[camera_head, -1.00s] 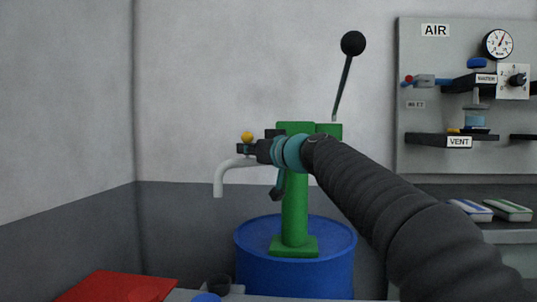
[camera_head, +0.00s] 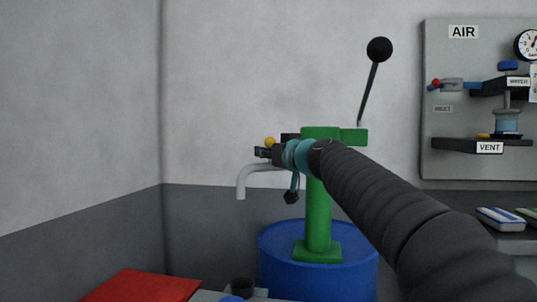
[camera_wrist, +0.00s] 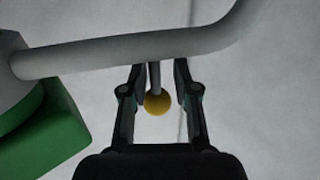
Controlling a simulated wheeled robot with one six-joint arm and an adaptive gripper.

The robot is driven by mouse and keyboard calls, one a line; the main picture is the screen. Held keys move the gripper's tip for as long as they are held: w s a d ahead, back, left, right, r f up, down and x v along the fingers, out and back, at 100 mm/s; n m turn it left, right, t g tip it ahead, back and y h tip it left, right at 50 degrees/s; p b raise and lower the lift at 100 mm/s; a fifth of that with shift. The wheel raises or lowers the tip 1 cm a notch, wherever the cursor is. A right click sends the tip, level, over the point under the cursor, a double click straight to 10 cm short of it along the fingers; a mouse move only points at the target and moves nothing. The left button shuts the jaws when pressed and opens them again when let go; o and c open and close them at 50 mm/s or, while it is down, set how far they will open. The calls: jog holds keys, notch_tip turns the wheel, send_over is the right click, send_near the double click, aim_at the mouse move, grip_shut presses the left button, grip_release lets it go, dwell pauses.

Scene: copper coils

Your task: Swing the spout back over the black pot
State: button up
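The grey spout (camera_head: 243,180) reaches left from the green pump (camera_head: 318,205) and bends down at its end. It also crosses the top of the wrist view (camera_wrist: 130,50). A yellow ball knob (camera_head: 270,141) on a thin stem stands off the spout; it shows in the wrist view (camera_wrist: 157,103). My gripper (camera_wrist: 159,65) is open, with one finger on each side of the stem and knob, and visible gaps beside both. The black pot (camera_head: 242,284) is at the bottom of the head view, below the spout's end in the picture; I cannot tell their depth offset.
The pump stands on a blue drum (camera_head: 275,262). A black-knobbed lever (camera_head: 379,50) rises from it. A red case (camera_head: 140,288) lies at the lower left, with a blue round thing (camera_head: 234,298) near the pot. A grey panel (camera_head: 440,100) hangs at right.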

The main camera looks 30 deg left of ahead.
jog(key=shift+w+d, duration=0.1)
jog(key=shift+d, duration=0.1)
jog(key=shift+d, duration=0.1)
jog(key=shift+d, duration=0.2)
jog(key=v, duration=1.1)
jog(key=shift+s, duration=0.35)
jog(key=shift+d+r, duration=0.1)
jog(key=shift+r, duration=0.05)
